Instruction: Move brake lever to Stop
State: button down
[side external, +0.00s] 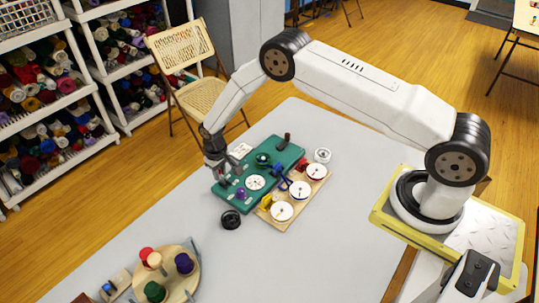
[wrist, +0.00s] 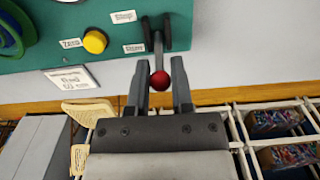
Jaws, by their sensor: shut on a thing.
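The brake lever (wrist: 158,45) is a grey rod with a red ball knob (wrist: 160,79) at its end. It sits in a dark bracket at the edge of the green panel (wrist: 75,20). My gripper (wrist: 159,68) is shut on the lever, with the red knob between its fingers. Two white labels stand left of the lever, an upper label (wrist: 124,17) and a lower label (wrist: 135,48); their small words are hard to read. In the side external view, my gripper (side external: 216,176) is at the panel's left edge and hides the lever.
A yellow button (wrist: 95,41) sits beside a label reading Zero. The green panel (side external: 272,150) also carries dials and knobs. A wooden board with white discs (side external: 282,211) adjoins it. A black round object (side external: 231,219) and a round wooden stand (side external: 170,262) are on the grey table (side external: 310,255).

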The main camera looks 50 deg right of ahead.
jog(key=shift+s, duration=1.35)
jog(key=shift+r, duration=0.1)
jog(key=shift+s, duration=0.7)
jog(key=c, duration=1)
grip_release()
